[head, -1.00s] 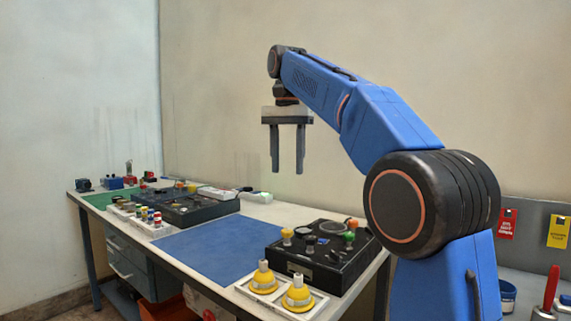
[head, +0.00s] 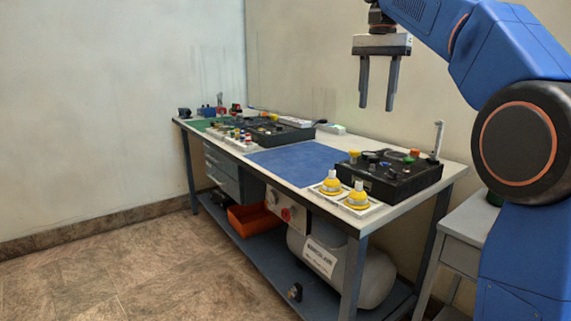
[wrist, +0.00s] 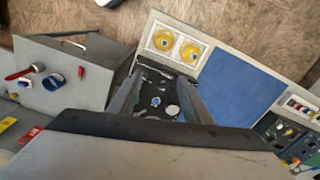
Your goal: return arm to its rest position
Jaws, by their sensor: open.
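My gripper (head: 379,82) is open and empty, its two grey fingers pointing down in the air above the right part of the workbench (head: 318,220). In the wrist view my gripper (wrist: 160,98) has its fingers apart, with the black control box (wrist: 176,75) below between them. The same black control box (head: 395,182) stands on the bench's right end in the head view, with coloured knobs on top. My arm is raised and bent; part of it is cut off at the top right of the head view. Nothing touches the fingers.
Two yellow fittings (head: 357,197) stand on a white plate at the bench's front edge. A blue mat (head: 298,163) lies mid-bench, clear. A darker box (head: 268,133) is farther left. A grey cabinet (wrist: 75,72) with red and blue items shows in the wrist view.

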